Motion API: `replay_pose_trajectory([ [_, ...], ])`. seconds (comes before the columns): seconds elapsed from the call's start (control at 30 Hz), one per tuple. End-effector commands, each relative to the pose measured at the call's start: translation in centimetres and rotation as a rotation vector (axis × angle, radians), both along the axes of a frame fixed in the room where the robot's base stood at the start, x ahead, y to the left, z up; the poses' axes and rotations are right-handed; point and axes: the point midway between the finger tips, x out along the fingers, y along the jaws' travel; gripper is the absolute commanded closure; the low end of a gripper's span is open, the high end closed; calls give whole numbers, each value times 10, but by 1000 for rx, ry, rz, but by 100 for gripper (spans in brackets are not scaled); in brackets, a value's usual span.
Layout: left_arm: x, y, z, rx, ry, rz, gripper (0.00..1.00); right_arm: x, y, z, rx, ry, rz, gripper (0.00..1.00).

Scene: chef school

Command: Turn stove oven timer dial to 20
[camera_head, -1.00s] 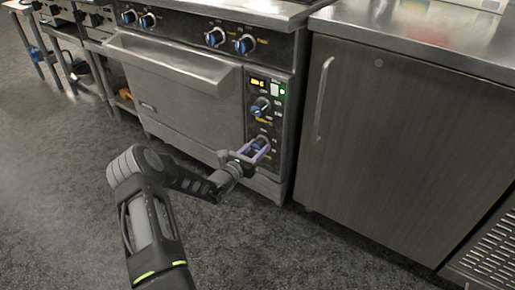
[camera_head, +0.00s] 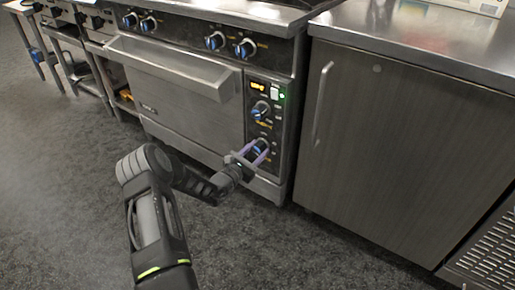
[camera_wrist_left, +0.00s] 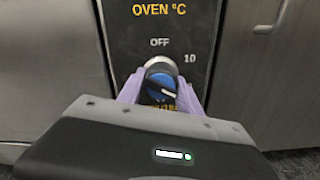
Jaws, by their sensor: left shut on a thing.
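The timer dial (camera_head: 261,145), blue with a silver rim, is the lower knob on the oven's control panel (camera_head: 279,128). In the left wrist view the dial (camera_wrist_left: 160,86) sits below the label OFF, with 10 at its upper right. A pale mark on its face seems to slant toward the lower right. My left gripper (camera_head: 257,151) is at the panel with its purple fingers on either side of the dial, shut on it. The wrist view shows both fingers (camera_wrist_left: 160,98) flanking the knob; lower markings are partly covered. My right gripper is out of view.
The oven door handle (camera_head: 170,65) juts out at the left. A cabinet (camera_head: 400,150) with a vertical handle stands at the right. The floor in front is clear.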

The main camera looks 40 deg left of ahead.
Motion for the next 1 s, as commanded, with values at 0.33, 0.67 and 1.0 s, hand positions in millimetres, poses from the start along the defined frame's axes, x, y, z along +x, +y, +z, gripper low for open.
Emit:
replay_pose_trajectory([
  [0.33, 0, 0, -1, 18, 0, 0, 54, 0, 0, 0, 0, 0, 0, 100],
  [0.67, 0, 0, 0, 16, -1, 0, 37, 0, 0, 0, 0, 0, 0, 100],
  [1.0, -15, 1, 1, 15, 2, 1, 37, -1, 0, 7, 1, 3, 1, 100],
])
